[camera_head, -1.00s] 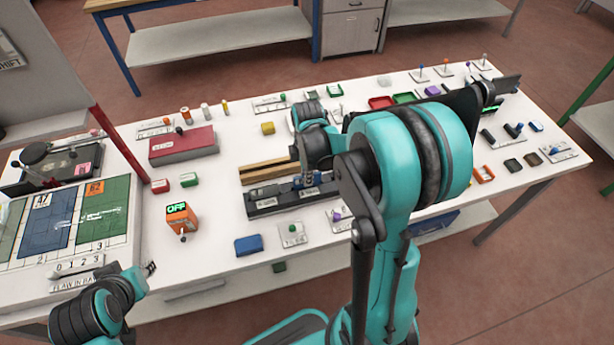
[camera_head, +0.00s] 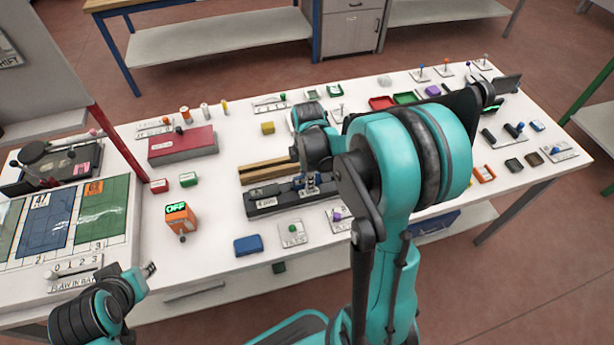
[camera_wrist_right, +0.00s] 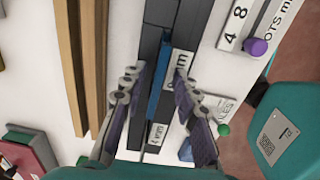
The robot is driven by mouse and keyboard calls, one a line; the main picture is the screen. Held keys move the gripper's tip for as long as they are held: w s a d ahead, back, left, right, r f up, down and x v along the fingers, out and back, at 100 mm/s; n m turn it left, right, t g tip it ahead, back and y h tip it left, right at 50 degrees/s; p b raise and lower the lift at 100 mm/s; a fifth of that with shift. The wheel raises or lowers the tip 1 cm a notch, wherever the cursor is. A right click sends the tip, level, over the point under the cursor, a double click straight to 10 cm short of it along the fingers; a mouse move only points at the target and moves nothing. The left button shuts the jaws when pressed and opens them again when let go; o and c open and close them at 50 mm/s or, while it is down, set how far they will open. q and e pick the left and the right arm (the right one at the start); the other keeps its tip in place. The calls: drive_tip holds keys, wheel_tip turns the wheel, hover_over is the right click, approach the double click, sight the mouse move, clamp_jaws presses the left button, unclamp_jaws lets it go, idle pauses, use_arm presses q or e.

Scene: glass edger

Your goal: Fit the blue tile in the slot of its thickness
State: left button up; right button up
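The blue tile (camera_wrist_right: 159,80) stands on edge in a narrow slot of the dark slotted block (camera_wrist_right: 190,20), in the right wrist view. In the head view that block (camera_head: 262,203) lies mid-table, partly behind my right arm. My right gripper (camera_wrist_right: 160,85) is open, with one purple-padded finger on each side of the tile and gaps between. In the head view the right gripper (camera_head: 308,183) is small and hangs over the block. How deep the tile sits cannot be told. My left gripper (camera_head: 149,269) is at the lower left near the table's front edge; its fingers are too small to judge.
Wooden rails (camera_head: 262,172) lie just behind the block. A blue box (camera_head: 248,245) and small labelled plates (camera_head: 292,234) lie in front. An orange box marked OFF (camera_head: 179,217) stands left, a red box (camera_head: 182,145) behind it.

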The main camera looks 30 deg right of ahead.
wheel_tip(320, 180, up, 12)
drive_tip(key=shift+s, duration=0.15)
idle(0.3)
drive_tip(key=shift+a, duration=0.15)
idle(0.4)
